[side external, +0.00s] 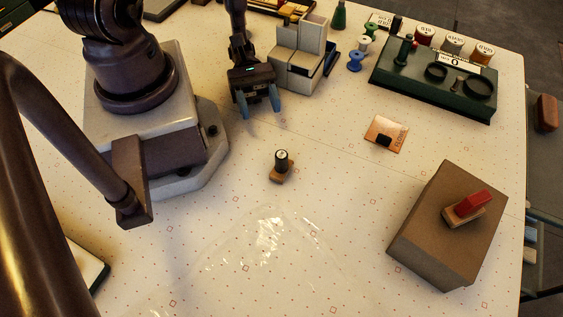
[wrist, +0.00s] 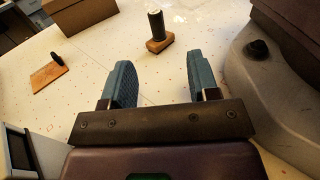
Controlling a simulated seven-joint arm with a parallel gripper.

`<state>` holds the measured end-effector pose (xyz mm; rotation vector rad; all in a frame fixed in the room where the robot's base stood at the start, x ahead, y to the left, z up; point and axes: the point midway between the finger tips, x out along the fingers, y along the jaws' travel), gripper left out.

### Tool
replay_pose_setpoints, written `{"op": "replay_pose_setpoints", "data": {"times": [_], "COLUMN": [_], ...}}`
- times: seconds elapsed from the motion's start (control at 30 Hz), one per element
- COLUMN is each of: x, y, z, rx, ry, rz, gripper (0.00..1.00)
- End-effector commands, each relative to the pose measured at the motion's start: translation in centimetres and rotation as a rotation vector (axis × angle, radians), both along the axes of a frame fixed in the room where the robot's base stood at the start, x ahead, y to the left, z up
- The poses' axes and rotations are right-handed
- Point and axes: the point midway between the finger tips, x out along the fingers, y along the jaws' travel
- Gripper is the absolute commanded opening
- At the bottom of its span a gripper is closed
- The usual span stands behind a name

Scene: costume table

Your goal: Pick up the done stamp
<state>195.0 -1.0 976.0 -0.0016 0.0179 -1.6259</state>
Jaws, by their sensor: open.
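A small stamp with a dark round handle and a wooden base (side external: 279,175) stands upright on the patterned table. It also shows ahead of my fingers in the wrist view (wrist: 159,46). A second stamp, with a red handle (side external: 474,202), sits on a brown box at the right. I cannot read the word "done" on either. My gripper (side external: 259,108) is open and empty, its blue fingers pointing down, up and left of the dark-handled stamp in the side view. In the wrist view the open fingers (wrist: 157,84) are apart from the stamp.
The brown box (side external: 432,225) stands at the right. A copper plate with a black knob (side external: 395,145) lies between it and the green tray (side external: 440,99). A grey block organizer (side external: 290,76) stands close beside my gripper. Clear plastic (side external: 265,240) lies in front of the dark-handled stamp.

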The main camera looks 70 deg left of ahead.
Motion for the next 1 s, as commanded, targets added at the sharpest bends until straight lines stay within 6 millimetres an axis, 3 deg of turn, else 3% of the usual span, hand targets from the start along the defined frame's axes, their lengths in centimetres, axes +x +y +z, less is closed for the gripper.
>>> {"op": "replay_pose_setpoints", "data": {"times": [0.17,0.43,0.67,1.0], "x": [0.0,-0.2,-0.2,-0.1], "y": [-1.5,-6.4,-8.2,-12.6], "z": [-0.3,-0.2,-0.2,-0.1], "rx": [-0.016,-0.015,-0.012,-0.013], "ry": [-0.013,-0.010,-0.011,-0.010], "rz": [0.014,0.010,0.011,0.010], "gripper": [0.55,0.55,0.55,0.55]}}
